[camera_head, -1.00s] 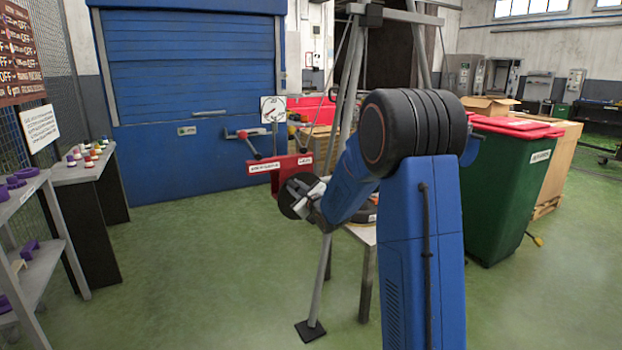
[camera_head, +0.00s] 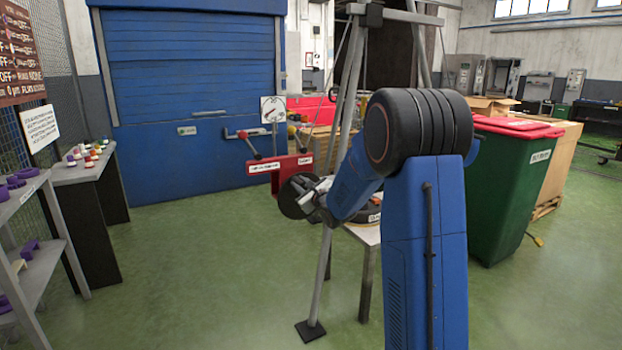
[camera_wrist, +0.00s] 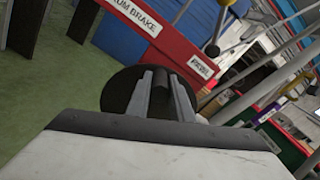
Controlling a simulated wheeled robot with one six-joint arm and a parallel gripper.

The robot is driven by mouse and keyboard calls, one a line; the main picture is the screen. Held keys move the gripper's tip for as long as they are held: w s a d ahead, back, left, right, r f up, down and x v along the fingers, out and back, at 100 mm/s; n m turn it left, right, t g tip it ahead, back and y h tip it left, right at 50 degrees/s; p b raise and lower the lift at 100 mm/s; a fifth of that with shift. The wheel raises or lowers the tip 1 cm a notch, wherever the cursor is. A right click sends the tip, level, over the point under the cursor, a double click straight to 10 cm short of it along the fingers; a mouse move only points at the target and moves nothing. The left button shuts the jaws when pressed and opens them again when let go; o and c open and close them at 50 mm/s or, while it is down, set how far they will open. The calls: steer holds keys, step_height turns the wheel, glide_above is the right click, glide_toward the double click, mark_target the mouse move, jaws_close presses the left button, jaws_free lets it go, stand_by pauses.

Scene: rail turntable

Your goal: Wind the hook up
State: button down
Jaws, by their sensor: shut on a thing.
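A dark round disc (camera_head: 294,196) stands in front of the red winch frame (camera_head: 262,176), below the tripod; it also shows in the wrist view (camera_wrist: 116,92). My gripper (camera_head: 318,188) is at the disc's face. In the wrist view my gripper (camera_wrist: 161,88) has its two fingers closed around a short dark handle (camera_wrist: 161,74) in front of the disc. The red frame in the wrist view (camera_wrist: 165,38) carries a "drum brake" label. I cannot make out the hook.
Tripod legs (camera_head: 318,285) stand close beside my arm. A lever with a red grip (camera_head: 252,147) and a white dial (camera_head: 273,109) are above the red frame. A small table (camera_head: 369,236) is behind my arm, a green bin (camera_head: 505,195) right.

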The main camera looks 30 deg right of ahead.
steer(key=shift+d+r, duration=0.15)
steer(key=shift+d, duration=0.7)
steer(key=shift+d, duration=0.15)
steer(key=shift+d, duration=0.35)
steer(key=c, duration=1.4)
jaws_free()
steer(key=shift+r, duration=0.1)
steer(key=shift+o, duration=0.2)
steer(key=s, duration=0.8)
